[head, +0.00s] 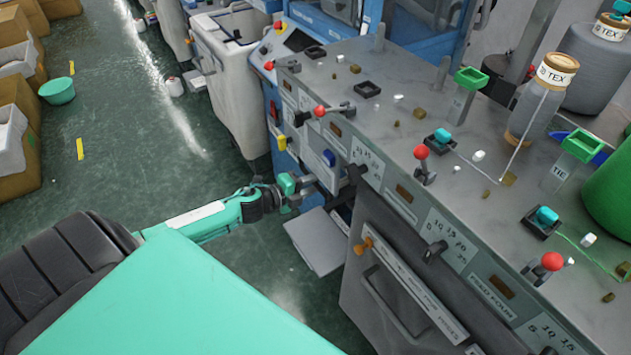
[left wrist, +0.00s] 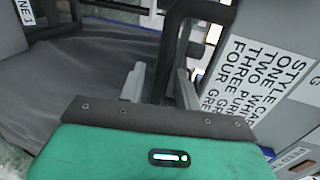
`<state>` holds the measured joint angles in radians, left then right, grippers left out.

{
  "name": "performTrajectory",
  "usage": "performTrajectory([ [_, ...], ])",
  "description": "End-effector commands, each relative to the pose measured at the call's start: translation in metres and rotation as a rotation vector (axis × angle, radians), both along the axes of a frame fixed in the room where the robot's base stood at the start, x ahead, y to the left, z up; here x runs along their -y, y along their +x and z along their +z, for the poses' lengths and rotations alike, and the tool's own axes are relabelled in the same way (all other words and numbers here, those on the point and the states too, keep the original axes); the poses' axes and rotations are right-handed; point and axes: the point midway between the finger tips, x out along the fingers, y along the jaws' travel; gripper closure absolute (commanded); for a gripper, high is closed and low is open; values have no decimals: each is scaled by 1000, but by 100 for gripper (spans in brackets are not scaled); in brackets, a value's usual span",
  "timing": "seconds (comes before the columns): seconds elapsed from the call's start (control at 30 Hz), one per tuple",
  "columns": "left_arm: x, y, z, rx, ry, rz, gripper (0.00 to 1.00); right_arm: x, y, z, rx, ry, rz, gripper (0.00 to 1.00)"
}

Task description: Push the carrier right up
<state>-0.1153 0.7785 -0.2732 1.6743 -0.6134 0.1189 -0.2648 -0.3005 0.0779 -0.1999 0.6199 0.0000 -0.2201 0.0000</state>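My left gripper (head: 318,190) is at the near front face of the grey knitting machine (head: 400,130), at its left part. In the left wrist view, the two grey fingers (left wrist: 160,88) stand apart. A dark bent handle (left wrist: 172,45) runs between them, nearer the right finger, with a gap to the left finger. I cannot tell whether it touches the right finger. This handle seems to belong to the carrier, whose body I cannot make out clearly. In the head view a dark part (head: 350,178) shows just right of the gripper. My right gripper is out of view.
A grey flat panel (head: 315,240) juts out below my left gripper. A style card (left wrist: 255,75) is right of the fingers. Red-knobbed levers (head: 422,155) and yarn cones (head: 540,90) stand on the machine top. Green floor (head: 150,120) lies open on the left, with a green basin (head: 58,91).

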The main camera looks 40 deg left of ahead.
Motion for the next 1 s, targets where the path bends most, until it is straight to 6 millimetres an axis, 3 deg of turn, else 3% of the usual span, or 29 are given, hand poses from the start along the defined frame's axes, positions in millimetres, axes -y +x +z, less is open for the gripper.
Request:
performTrajectory([
  [0.47,4,9,-2,0,1,-1,67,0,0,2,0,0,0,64],
  [0.63,4,9,-2,0,1,-1,98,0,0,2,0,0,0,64],
  [1.0,0,9,3,0,1,0,100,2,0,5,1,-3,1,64],
])
